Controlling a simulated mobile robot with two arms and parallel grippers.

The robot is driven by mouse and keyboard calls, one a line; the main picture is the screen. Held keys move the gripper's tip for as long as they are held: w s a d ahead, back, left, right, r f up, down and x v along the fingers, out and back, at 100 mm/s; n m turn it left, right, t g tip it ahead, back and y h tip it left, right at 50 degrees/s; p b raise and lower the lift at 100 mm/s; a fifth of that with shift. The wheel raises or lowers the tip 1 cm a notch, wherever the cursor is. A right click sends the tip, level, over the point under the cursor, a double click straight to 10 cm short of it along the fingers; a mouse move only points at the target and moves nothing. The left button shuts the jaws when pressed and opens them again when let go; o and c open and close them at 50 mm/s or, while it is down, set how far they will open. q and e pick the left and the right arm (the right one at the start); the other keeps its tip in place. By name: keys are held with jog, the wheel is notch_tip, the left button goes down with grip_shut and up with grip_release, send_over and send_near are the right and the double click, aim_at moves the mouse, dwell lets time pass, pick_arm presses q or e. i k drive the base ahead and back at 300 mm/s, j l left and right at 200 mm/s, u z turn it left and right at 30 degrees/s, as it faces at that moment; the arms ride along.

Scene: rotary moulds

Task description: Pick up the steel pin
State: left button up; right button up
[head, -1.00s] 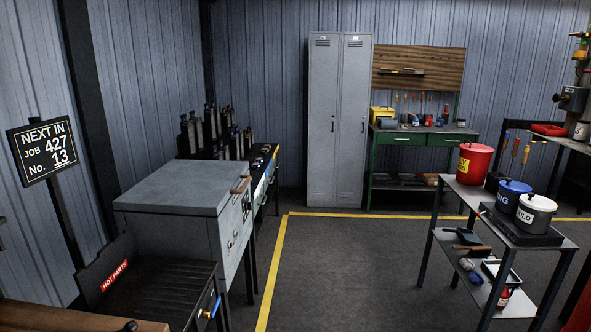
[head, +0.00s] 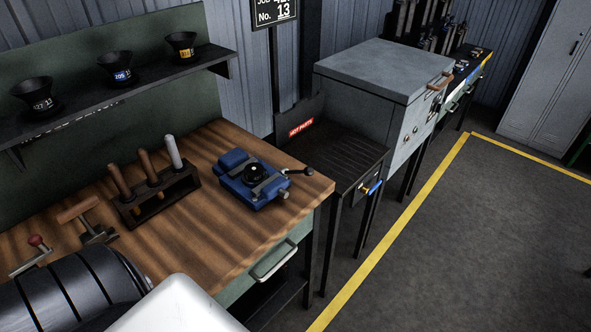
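A dark rack (head: 160,205) stands on the wooden workbench (head: 215,240). It holds two upright tools with wooden handles (head: 149,167) and one pale grey rod-like piece (head: 174,153) at its right end. The pale piece may be the steel pin, but I cannot tell for sure. Neither of my grippers is in view.
A blue vise (head: 250,180) with a round black piece in it sits near the bench's right end. A wooden T-handled tool (head: 78,210) and a red-knobbed lever (head: 37,243) are at the left. Black cups (head: 114,67) stand on the shelf. Open floor lies right.

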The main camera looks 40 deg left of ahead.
aim_at(179, 167)
jog(key=u, duration=0.45)
jog(key=k+u, duration=0.1)
jog(key=u, duration=0.4)
jog(key=j+u, duration=0.1)
jog(key=u, duration=0.35)
jog(key=j+u, duration=0.1)
jog(key=u, duration=0.35)
jog(key=l+u, duration=0.8)
jog(key=u, duration=0.15)
jog(key=l+u, duration=0.5)
jog(key=k+j, duration=0.05)
jog(key=j, duration=0.05)
